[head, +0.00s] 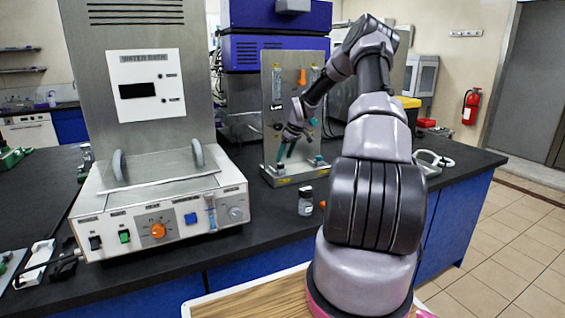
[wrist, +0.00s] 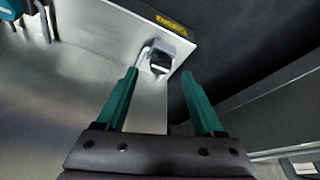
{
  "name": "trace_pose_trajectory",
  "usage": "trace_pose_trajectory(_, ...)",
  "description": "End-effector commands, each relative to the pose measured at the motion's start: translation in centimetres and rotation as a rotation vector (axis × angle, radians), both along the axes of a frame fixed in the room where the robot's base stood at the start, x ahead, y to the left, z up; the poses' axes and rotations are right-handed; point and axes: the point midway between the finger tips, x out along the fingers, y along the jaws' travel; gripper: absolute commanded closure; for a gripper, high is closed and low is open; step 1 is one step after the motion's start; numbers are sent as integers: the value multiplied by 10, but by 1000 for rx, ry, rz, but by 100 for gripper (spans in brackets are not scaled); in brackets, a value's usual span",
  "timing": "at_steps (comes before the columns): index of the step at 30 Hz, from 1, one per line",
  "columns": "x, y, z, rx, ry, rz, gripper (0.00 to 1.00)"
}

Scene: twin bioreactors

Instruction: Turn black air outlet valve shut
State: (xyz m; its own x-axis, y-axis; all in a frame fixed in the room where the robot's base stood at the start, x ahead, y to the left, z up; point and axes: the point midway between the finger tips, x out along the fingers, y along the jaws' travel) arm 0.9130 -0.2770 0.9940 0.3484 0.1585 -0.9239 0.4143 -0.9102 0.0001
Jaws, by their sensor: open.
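A small black knob (wrist: 159,66) on a light grey fitting sits near the edge of a metal plate in the wrist view; it looks like the black air outlet valve, though its label cannot be read. My gripper (wrist: 160,73) has two teal fingers spread apart, and the knob appears between their tips. I cannot tell how much depth lies between them, and nothing is clasped. In the head view my gripper (head: 286,152) is low in front of the upright metal valve panel (head: 270,95). Two small dark-topped fittings (head: 281,169) (head: 318,160) stand on its base; which is the valve is unclear.
The water bath unit (head: 160,215) stands left of the panel on the black bench. A small bottle (head: 305,201) stands in front of the panel. A yellow label (wrist: 172,22) is on the plate beyond the knob.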

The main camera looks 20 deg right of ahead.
Motion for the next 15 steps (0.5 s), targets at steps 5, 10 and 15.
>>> trace_pose_trajectory(5,9,5,-23,1,0,0,31)
trace_pose_trajectory(10,12,6,-31,0,0,0,31)
trace_pose_trajectory(15,12,6,-32,0,0,0,31)
